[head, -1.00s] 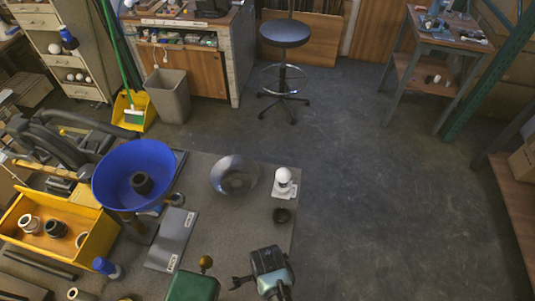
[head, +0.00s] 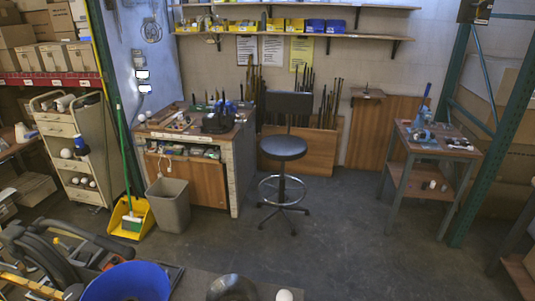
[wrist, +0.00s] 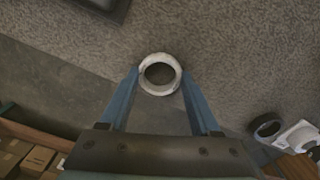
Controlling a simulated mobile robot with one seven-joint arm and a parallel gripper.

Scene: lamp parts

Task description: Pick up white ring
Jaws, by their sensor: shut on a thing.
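The white ring (wrist: 160,92) is in the wrist view, between the tips of the two blue fingers of my gripper (wrist: 160,74). The gripper is shut on it, with a fingertip at its left and right sides. Its round opening faces the camera. The ring appears above the grey tabletop; the exact height cannot be told. Neither the ring nor my gripper shows in the head view.
A dark ring (wrist: 266,126) and a white part (wrist: 298,137) lie at the lower right of the wrist view. In the head view a blue bowl-like shade (head: 126,283) shows at the bottom edge. A stool (head: 284,148) and a bin (head: 168,205) stand beyond.

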